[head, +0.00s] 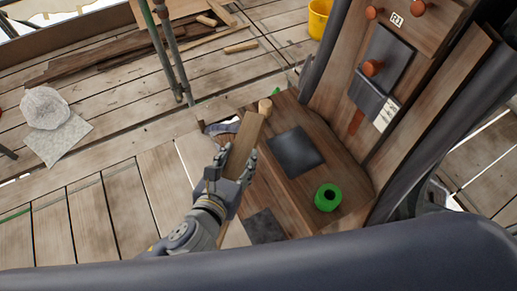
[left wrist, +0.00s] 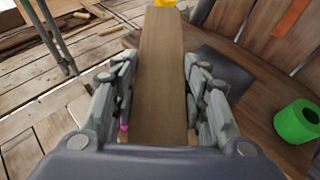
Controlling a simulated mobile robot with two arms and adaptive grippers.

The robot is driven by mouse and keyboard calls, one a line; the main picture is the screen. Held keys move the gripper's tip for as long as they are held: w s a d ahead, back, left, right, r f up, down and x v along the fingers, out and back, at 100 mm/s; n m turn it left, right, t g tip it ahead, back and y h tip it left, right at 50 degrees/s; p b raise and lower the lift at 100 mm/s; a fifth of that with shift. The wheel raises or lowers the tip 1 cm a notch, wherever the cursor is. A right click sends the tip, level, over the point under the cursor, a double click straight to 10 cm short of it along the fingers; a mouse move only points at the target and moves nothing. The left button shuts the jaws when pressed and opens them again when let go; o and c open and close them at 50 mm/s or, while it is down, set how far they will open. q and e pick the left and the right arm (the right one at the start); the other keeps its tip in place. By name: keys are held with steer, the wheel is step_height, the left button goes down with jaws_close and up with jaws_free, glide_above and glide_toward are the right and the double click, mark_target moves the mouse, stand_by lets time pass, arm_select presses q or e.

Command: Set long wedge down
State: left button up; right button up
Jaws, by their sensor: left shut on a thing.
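The long wedge (head: 243,143) is a long, flat brown wooden piece. My left gripper (head: 236,160) is shut on it, with one finger on each side. In the head view it appears over the left edge of a wooden box-like surface (head: 325,160); I cannot tell whether it touches it. In the left wrist view the wedge (left wrist: 161,75) runs straight away from the palm between the grey fingers (left wrist: 160,95). A small light wooden round end (head: 265,106) shows at its far end in the head view. My right gripper is not in view.
A panel with wooden knobs (head: 373,68) rises at right. Metal poles (head: 168,50), a pale bag (head: 44,107), loose boards and a yellow bucket (head: 320,18) occupy the plank floor.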

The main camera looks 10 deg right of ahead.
arm_select(q)
steer(key=shift+s+a+r, duration=0.1)
steer(key=shift+s+a, duration=0.15)
steer(key=shift+a, duration=0.5)
steer(key=w+a+r+n+t+y, duration=0.1)
steer(key=w+a+r+n+y, duration=0.4)
steer(key=a+r, duration=0.15)
steer(key=s+a+r+n+y, duration=0.1)
steer(key=a+r+n+y, duration=0.1)
steer(key=a, duration=0.3)
steer(key=s+a+r+n+g+y, duration=0.1)
steer(key=a+r+n+y, duration=0.1)
steer(key=a+y, duration=0.3)
steer(key=shift+s+a+n+g, duration=0.25)
steer(key=shift+a+n, duration=0.25)
steer(key=shift+n, duration=0.4)
